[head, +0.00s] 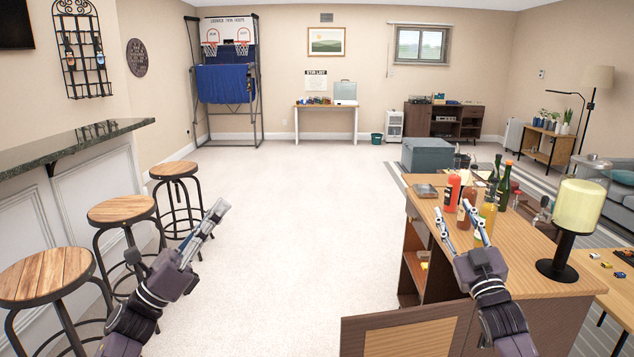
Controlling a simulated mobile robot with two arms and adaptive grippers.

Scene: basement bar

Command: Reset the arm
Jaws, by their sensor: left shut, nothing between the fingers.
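My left gripper (219,209) is at the lower left, raised over the pale carpet to the right of the bar stools. Its fingers lie together and hold nothing that I can see. My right gripper (451,208) is at the right, in front of the wooden cabinet. Its two fingers are spread apart and point away from me. Bottles stand behind the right fingertips, and I cannot tell how close they are.
Several round stools (122,209) line the bar counter (68,146) at left. The carpet (310,215) between is clear.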

